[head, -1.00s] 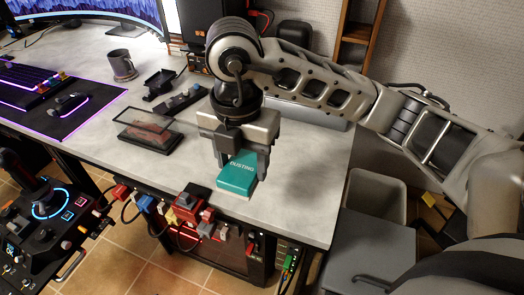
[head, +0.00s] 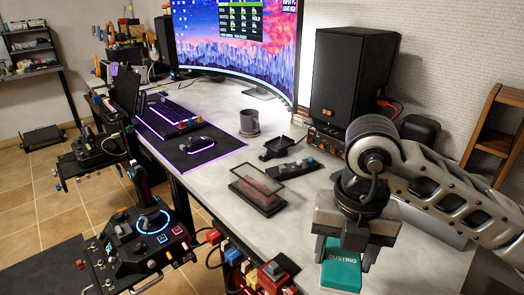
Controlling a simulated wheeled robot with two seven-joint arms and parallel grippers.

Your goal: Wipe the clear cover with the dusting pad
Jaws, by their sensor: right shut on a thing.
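The clear cover (head: 270,180) is a low, see-through box on a dark base, with a brownish thing inside it. It sits near the front edge of the desk, left of my right gripper. My right gripper (head: 346,256) points down and is shut on the teal dusting pad (head: 341,272), marked "DUSTING". The pad is apart from the cover, at its right and nearer to me. Whether the pad touches the desk I cannot tell. My left gripper is not in view.
Small black devices (head: 290,170) lie just behind the cover, with a mug (head: 249,122) farther back. A speaker (head: 350,75) stands at the back. A joystick panel (head: 140,235) and colored switches (head: 240,262) sit off the desk's front. The grey desktop (head: 215,180) left of the cover is clear.

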